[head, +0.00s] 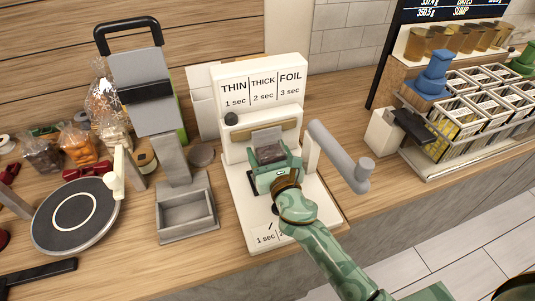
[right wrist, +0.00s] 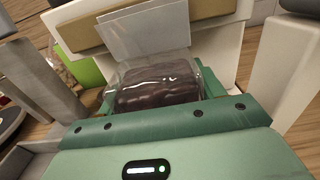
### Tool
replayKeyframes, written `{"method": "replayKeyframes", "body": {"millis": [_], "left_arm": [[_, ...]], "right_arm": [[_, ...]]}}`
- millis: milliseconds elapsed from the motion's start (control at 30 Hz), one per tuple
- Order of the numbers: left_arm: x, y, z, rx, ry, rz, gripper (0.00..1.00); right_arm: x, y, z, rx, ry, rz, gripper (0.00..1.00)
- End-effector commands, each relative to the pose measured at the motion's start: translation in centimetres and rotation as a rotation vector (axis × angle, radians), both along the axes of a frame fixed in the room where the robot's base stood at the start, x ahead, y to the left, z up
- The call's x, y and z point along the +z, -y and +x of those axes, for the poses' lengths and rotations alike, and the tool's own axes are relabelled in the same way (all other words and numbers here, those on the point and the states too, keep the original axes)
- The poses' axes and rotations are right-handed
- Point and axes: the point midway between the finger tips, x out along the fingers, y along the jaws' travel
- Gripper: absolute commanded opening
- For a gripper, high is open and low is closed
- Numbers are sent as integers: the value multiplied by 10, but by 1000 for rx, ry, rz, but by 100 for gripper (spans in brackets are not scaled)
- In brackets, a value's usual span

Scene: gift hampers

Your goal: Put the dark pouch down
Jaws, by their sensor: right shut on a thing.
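The dark pouch (head: 270,152) is a clear bag with dark brown contents and a pale flat top. It sits at the jaw of the white sealer (head: 262,82), which is marked THIN, THICK and FOIL. My green right gripper (head: 273,168) is shut on the pouch, in front of the sealer and above its base. In the right wrist view the pouch (right wrist: 158,85) shows upright just beyond the gripper body, its pale top in front of the sealer's tan bar (right wrist: 88,34). My left gripper is out of view.
A grey lever (head: 338,155) stands right of the sealer. Left are a grey stand with an open tray (head: 187,212), a round dark turntable (head: 75,215) and several filled bags, one orange (head: 76,143). A wire rack of cartons (head: 470,125) stands right. Some counter right of the sealer is bare.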

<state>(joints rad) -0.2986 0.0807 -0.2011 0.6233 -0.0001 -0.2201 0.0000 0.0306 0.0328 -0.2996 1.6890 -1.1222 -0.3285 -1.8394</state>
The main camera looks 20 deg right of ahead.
Motion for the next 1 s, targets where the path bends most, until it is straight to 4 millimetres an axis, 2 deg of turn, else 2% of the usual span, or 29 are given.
{"method": "replayKeyframes", "body": {"millis": [333, 367, 400, 433, 767, 867, 1000], "left_arm": [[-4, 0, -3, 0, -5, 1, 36], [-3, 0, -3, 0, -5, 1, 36], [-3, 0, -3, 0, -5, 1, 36], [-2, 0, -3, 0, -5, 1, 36], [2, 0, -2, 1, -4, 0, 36], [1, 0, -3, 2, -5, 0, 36], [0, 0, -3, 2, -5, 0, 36]], "right_arm": [[-3, 0, 0, 0, 4, -1, 39], [-2, 0, 0, 0, 3, -1, 75], [-1, 0, 0, 0, 3, -1, 87], [-1, 0, 0, 0, 3, -1, 89], [4, 0, 0, -1, 3, 0, 89], [1, 1, -15, 0, 1, -1, 89], [0, 2, -48, -1, 0, -1, 89]]}}
